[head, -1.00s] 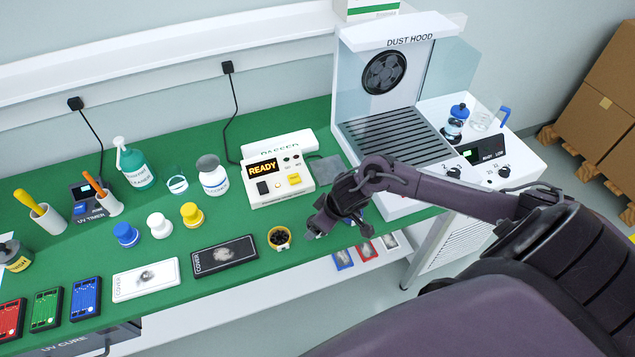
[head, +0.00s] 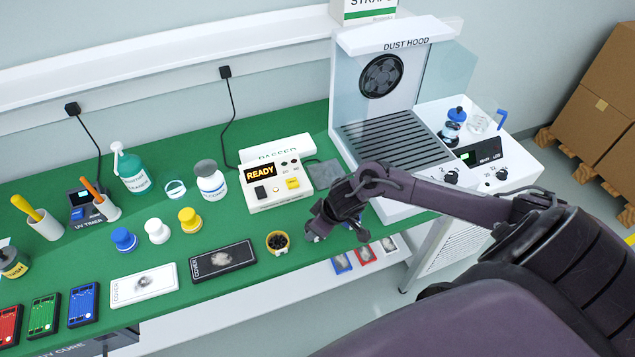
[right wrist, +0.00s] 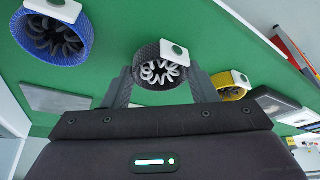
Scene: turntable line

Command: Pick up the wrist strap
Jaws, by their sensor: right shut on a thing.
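A black wrist strap (right wrist: 160,72) with a white tab and green button is between the fingers of my right gripper (right wrist: 160,84) in the right wrist view. The gripper is shut on it. A blue strap (right wrist: 52,42) lies at the left of the wrist view, and a yellow strap (right wrist: 229,88) at the right. The yellow strap (head: 278,243) stands just left of the gripper in the head view. My left gripper is not in view.
A tester reading READY (head: 278,190) stands behind the gripper, and the dust hood (head: 382,75) is to its right. A black cover (head: 223,261) and a white cover (head: 144,286) lie to the left. Small cards (head: 366,254) lie below the bench edge.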

